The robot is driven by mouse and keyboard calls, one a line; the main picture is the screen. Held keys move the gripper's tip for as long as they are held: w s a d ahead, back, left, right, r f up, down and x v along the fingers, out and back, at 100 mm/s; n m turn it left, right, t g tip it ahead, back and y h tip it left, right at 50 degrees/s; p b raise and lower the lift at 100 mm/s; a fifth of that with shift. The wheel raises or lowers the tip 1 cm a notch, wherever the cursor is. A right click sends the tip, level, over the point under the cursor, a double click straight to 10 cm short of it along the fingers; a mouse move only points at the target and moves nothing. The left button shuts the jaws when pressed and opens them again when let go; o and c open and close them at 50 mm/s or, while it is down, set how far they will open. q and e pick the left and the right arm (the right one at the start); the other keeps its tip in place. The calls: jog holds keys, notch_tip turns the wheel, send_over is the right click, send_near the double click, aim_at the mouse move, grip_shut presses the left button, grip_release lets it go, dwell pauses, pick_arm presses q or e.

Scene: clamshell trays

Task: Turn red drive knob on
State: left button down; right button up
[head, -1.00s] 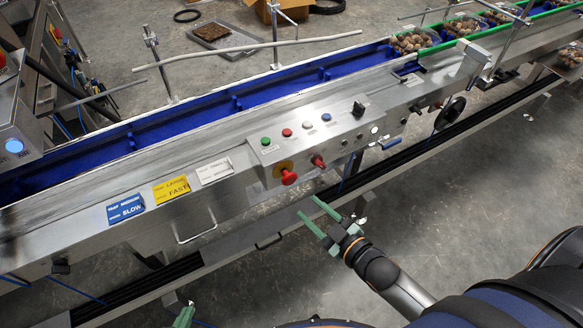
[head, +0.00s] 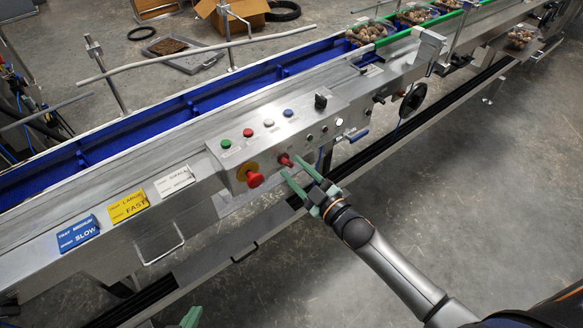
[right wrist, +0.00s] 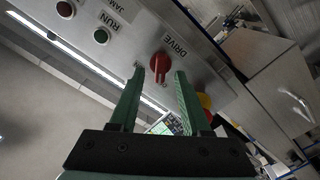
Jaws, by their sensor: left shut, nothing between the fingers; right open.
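The red drive knob (head: 284,160) is on the sloping front of the steel control box. In the right wrist view the red knob (right wrist: 160,64) shows under the word DRIVE, its handle lying roughly upright in the picture. My right gripper (head: 291,165) is open with its green fingertips close to the knob. In the right wrist view the gripper's fingers (right wrist: 159,76) stand on either side of the knob's lower end; I cannot tell whether they touch it. My left gripper (head: 191,318) is shut and empty at the bottom edge, mostly out of view.
A red emergency stop (head: 254,179) on a yellow ring sits just left of the knob. Green (head: 225,144) and other small buttons line the box top. A black switch (head: 320,101) stands further right.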

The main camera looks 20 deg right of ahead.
jog(key=shift+x, duration=0.8)
grip_shut()
